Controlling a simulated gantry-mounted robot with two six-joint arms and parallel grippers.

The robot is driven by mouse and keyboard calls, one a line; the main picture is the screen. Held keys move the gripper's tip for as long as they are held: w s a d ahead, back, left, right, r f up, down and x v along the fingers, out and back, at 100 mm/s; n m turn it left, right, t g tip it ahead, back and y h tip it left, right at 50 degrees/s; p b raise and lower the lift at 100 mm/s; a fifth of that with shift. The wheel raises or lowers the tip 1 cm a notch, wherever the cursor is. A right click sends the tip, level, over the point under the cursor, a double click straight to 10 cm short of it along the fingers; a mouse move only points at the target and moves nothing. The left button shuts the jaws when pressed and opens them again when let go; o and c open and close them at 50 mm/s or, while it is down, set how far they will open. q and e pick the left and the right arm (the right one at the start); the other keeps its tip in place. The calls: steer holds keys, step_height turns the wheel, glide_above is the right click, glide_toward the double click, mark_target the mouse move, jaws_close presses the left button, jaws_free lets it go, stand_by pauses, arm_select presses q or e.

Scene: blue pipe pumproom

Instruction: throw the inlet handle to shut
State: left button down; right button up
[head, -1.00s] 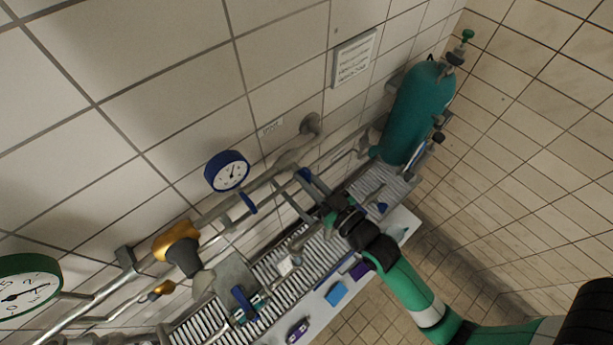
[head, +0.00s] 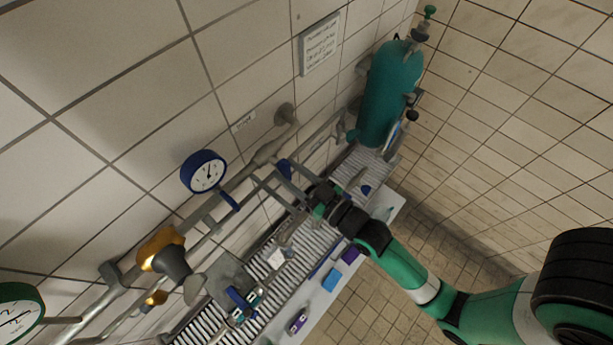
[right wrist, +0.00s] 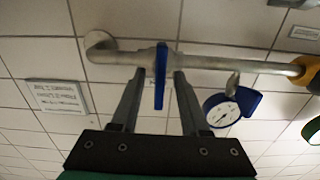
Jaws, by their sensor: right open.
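The inlet handle, a blue lever (head: 284,168), is on the grey wall pipe in the head view, to the right of the blue-rimmed gauge. In the right wrist view the blue handle (right wrist: 160,76) appears edge-on, pointing down from the pipe. My right gripper (head: 272,176) reaches the pipe from the lower right. Its two fingers (right wrist: 160,82) are open, one on each side of the handle, with gaps visible. I cannot tell how deep the handle sits between them. My left gripper is not in view.
A blue gauge (head: 204,171) and an orange valve part (head: 161,250) sit along the pipe. A green gauge (head: 16,314) is lower left. A teal cylinder (head: 390,95) stands in the corner. A slatted shelf (head: 295,262) below holds small items. The right tiled floor is clear.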

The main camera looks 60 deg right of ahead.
steer(key=s+a+b, duration=0.1)
steer(key=s+b, duration=0.1)
steer(key=s, duration=0.8)
steer(key=shift+s+a, duration=0.15)
steer(key=shift+a, duration=0.1)
